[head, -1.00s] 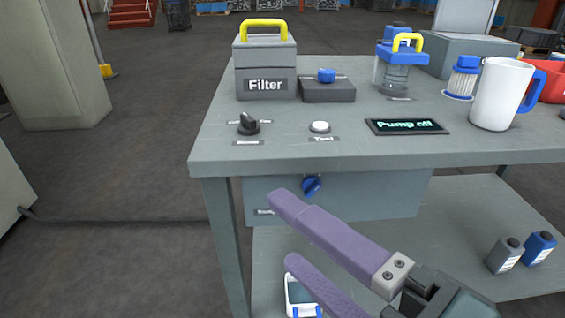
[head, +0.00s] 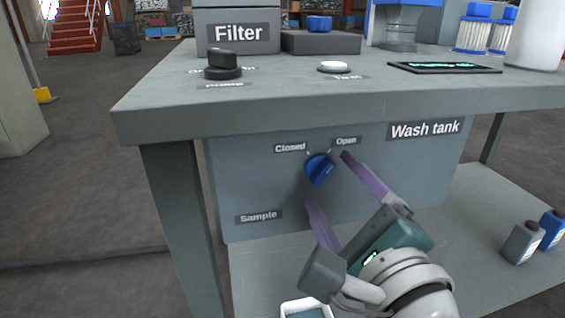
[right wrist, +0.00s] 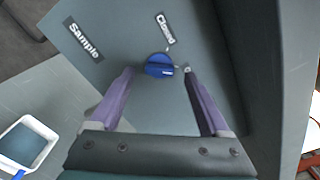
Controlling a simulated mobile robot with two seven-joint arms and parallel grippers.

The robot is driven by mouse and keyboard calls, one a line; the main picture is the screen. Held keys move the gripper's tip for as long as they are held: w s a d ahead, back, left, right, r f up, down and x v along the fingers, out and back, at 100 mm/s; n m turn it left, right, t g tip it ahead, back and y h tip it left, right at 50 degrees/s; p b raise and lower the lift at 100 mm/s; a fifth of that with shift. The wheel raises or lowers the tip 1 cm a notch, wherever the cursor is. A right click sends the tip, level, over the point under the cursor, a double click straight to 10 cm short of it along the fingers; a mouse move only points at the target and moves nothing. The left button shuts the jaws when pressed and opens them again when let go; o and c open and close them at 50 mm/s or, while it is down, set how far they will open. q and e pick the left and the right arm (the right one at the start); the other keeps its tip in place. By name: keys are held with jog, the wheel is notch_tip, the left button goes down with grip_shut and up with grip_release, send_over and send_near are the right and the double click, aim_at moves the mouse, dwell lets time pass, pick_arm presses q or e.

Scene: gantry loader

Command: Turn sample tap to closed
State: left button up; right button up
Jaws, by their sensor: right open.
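The sample tap is a blue knob (head: 319,169) on the front of the grey wash tank (head: 270,190) under the table top. A "Closed" label (head: 290,147) is at its upper left and an "Open" label (head: 346,141) at its upper right. I cannot tell surely which label the knob points to. My right gripper (head: 328,179) is open, its purple fingers reaching towards the tap from the lower right. In the right wrist view the blue knob (right wrist: 160,66) appears between the fingertips, with no clear contact. My left gripper is not in view.
The table top's front edge (head: 300,118) overhangs the tank just above the tap. A table leg (head: 180,220) stands at the left. Grey and blue bottles (head: 522,242) stand on the lower shelf at right. A white tray (right wrist: 27,142) lies below.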

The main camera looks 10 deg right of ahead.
aim_at(321, 171)
jog(key=shift+w, duration=1.1)
jog(key=shift+c, duration=0.2)
grip_shut()
